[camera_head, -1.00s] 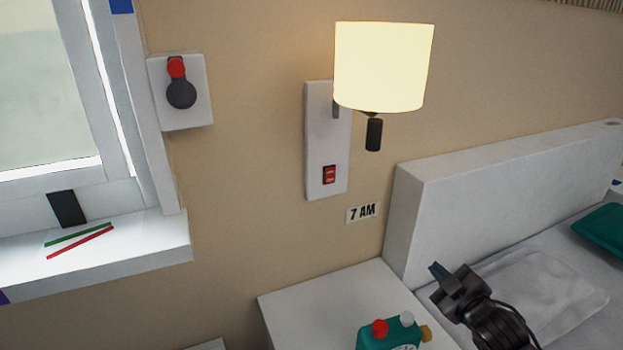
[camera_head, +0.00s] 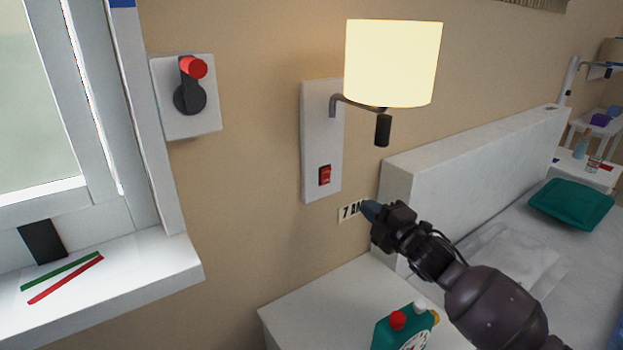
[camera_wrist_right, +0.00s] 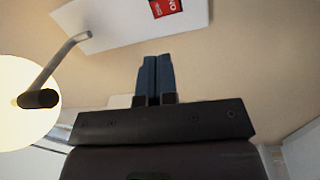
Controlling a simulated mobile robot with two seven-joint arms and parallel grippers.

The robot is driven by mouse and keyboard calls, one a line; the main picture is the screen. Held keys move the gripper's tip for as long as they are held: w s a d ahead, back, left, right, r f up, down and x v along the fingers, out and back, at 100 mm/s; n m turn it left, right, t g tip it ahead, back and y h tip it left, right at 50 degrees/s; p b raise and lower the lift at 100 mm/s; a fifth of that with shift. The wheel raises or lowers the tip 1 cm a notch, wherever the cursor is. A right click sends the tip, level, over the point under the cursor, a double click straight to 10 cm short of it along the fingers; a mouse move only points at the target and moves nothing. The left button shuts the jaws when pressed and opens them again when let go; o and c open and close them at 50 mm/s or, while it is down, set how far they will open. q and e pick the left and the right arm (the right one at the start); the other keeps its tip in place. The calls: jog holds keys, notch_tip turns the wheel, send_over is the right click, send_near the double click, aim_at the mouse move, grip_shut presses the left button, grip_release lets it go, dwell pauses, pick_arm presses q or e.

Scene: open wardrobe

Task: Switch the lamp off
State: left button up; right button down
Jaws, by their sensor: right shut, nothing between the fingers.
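The wall lamp (camera_head: 393,64) has a glowing cream shade and hangs on a white wall plate (camera_head: 318,130). A red rocker switch (camera_head: 325,175) sits low on that plate. My right gripper (camera_head: 368,210) is shut and empty, below and to the right of the switch, over the "7 AM" label. In the right wrist view the shut fingers (camera_wrist_right: 155,75) point toward the plate, with the red switch (camera_wrist_right: 165,8) at the top edge, apart from them. The lit lamp (camera_wrist_right: 25,105) shows at left there. My left gripper is not in view.
A white bedside table (camera_head: 320,300) with a green clock (camera_head: 405,328) stands below. A bed with a white headboard (camera_head: 470,150) is at right. A red-handled wall device (camera_head: 190,90) and window sill (camera_head: 120,285) are at left.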

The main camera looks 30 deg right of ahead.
aim_at(327, 172)
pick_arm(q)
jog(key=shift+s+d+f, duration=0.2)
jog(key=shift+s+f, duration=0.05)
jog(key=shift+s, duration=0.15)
pick_arm(e)
jog(key=shift+n, duration=0.8)
jog(key=w, duration=0.4)
jog(key=w+a+r+b, duration=0.1)
jog(key=w, duration=0.3)
jog(key=w+a+b, duration=0.1)
jog(key=w, duration=0.3)
jog(key=shift+w+r, duration=0.15)
jog(key=shift+w, duration=0.1)
jog(key=shift+w+r+b, duration=0.2)
jog(key=shift+w+b, duration=0.15)
jog(key=shift+w, duration=0.2)
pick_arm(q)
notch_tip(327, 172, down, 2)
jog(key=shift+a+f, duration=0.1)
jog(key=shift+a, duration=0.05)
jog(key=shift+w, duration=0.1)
pick_arm(e)
jog(key=shift+w+r, duration=0.1)
jog(key=shift+r, duration=0.05)
